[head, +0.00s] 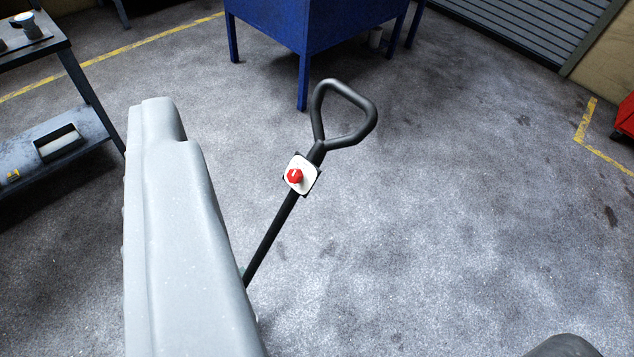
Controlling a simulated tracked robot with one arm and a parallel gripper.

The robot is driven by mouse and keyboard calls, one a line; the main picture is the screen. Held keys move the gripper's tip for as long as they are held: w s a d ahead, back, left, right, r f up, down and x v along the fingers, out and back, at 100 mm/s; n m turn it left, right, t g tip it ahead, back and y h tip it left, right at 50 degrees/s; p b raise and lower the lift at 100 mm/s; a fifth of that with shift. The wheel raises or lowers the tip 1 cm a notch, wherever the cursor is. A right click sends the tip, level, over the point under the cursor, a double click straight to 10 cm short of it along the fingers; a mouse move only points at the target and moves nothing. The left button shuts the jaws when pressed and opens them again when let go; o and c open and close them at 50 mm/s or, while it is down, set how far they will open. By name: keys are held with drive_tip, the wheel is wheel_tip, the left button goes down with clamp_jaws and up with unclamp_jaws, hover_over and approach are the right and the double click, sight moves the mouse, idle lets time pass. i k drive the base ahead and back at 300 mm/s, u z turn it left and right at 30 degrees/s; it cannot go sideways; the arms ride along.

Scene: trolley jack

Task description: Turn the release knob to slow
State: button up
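The red release knob (295,176) sits on a white plate (302,174) with dark corners, fixed to the jack's black handle shaft (270,243). A pale mark shows on the knob's face; the labels on the plate are too small to read, so I cannot tell its setting. The shaft rises tilted to the right and ends in a black loop grip (362,105). The shaft's lower end and the jack body are hidden behind a large light grey part, which looks like my arm. My gripper is not in view, and nothing is seen touching the knob.
A blue cabinet on legs (305,25) stands behind the handle. A grey shelf trolley (70,150) is at the left. A red object (625,115) is at the right edge. A dark rounded shape (563,347) shows at bottom right. The floor right of the handle is clear.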

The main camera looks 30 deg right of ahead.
sight(295, 176)
drive_tip(key=u, duration=0.2)
drive_tip(key=i, duration=0.9)
drive_tip(key=z, duration=0.1)
